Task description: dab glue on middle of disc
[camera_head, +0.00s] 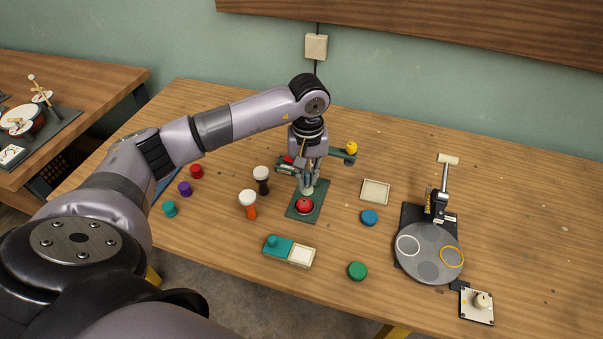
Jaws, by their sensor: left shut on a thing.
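My left gripper (307,181) points down over a dark green base plate (297,214) that bears a round red disc (305,206). The gripper is shut on a small pale thing, mostly hidden by the fingers, whose lower end is just above or behind the red disc; I cannot tell if they touch. A blue disc (369,217) and a green disc (357,271) lie apart to the right. No glue spot can be made out on the red disc. My right gripper is out of view.
A teal block with a white pad (301,256) lies in front. A grey turntable (428,270) stands at right, near a shallow cream tray (375,192). Several small coloured pieces lie at left.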

